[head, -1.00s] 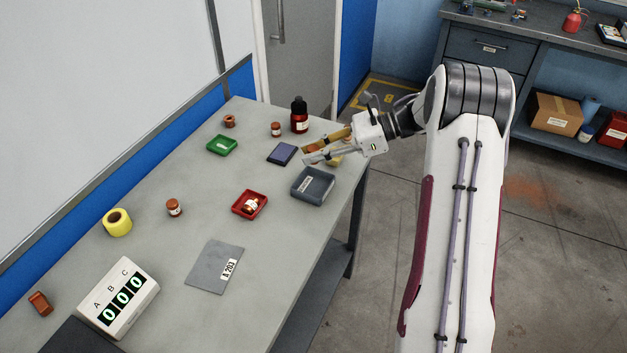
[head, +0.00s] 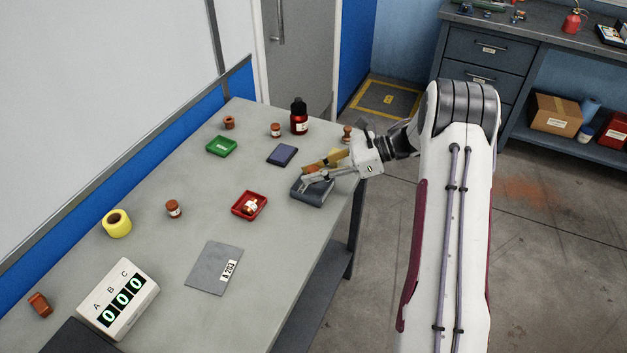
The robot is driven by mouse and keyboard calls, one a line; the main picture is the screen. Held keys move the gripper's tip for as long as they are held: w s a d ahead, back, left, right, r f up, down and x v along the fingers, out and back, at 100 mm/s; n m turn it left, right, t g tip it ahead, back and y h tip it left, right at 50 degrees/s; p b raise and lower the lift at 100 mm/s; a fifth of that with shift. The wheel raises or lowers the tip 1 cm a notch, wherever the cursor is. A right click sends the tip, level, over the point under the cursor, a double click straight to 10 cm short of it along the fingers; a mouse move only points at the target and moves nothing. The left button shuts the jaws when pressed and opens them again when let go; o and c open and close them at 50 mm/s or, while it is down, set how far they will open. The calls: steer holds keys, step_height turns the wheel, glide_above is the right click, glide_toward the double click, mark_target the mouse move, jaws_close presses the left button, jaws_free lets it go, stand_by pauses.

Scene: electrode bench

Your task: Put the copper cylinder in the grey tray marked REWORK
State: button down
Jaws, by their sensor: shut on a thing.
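My gripper (head: 308,176) is low over the grey tray (head: 317,199) near the table's right edge. Its jaws are shut on a small copper-coloured piece, which I take to be the copper cylinder. The fingers hide most of this piece, and I cannot tell whether it touches the tray floor. The gripper also covers much of the tray and its label, so I cannot read the marking.
A red tray (head: 238,212) holds a labelled copper-coloured piece. Yellow tape (head: 117,223) and a counter (head: 118,298) are at left.

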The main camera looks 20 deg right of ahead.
steer(key=shift+f, duration=1.6)
steer(key=shift+f, duration=0.1)
steer(key=c, duration=2.1)
jaws_free()
steer(key=shift+c, duration=0.2)
steer(key=v, duration=1.2)
steer(key=shift+w, duration=0.1)
